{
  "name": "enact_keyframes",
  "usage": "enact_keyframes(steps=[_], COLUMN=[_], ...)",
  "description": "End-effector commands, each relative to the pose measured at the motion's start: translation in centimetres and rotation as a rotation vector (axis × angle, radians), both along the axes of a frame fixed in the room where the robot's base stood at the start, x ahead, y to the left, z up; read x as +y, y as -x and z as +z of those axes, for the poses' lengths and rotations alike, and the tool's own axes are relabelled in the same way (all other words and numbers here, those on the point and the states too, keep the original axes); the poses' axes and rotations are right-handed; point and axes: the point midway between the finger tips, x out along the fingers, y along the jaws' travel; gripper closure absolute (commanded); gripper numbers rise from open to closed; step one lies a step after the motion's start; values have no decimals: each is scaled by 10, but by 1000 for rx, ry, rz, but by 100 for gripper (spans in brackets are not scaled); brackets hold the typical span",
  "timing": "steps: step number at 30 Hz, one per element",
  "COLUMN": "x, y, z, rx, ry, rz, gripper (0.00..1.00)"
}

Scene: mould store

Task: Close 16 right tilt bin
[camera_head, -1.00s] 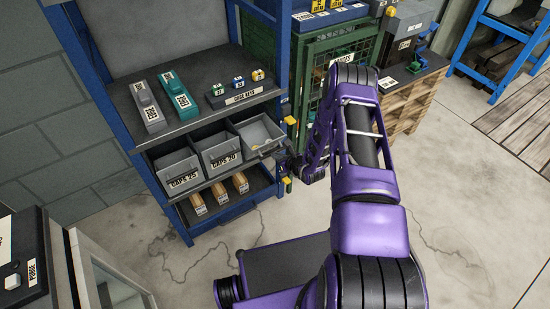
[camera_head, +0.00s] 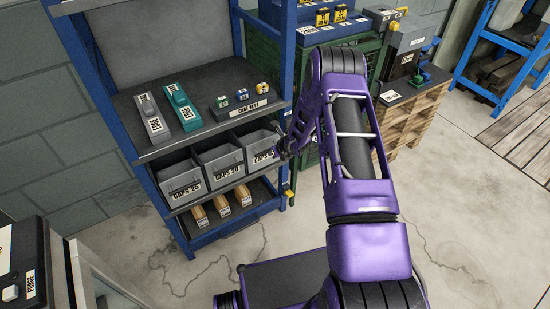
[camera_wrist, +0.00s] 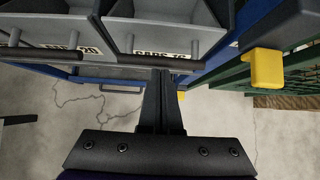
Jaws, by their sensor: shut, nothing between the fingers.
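The right tilt bin, labelled CAPS 16 (camera_head: 263,157), is a grey bin at the right end of the row on the blue rack's middle level. In the head view its front looks roughly in line with its neighbours; I cannot tell whether it sits fully home. It also shows in the wrist view (camera_wrist: 185,38). My gripper (camera_wrist: 160,74) is shut and empty, with its fingertips at the front lip of this bin, touching or very close. In the head view my gripper (camera_head: 284,152) is small and partly hidden by my wrist.
Bins CAPS 20 (camera_head: 221,166) and CAPS 25 (camera_head: 182,186) stand to the left. Brown boxes (camera_head: 221,205) sit below. A blue rack post (camera_head: 297,85) with yellow fittings (camera_wrist: 264,68) stands close at right, beside a green mesh cabinet (camera_head: 262,58). The floor in front is clear.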

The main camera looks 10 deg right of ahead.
Motion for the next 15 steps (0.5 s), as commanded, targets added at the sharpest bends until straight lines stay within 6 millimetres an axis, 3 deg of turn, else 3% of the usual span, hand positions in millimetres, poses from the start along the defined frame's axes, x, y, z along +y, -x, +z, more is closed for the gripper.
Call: enact_keyframes(steps=[15], x=[3], y=[-7], z=[4], rx=[0], ry=[0], rz=[1], gripper=[100])
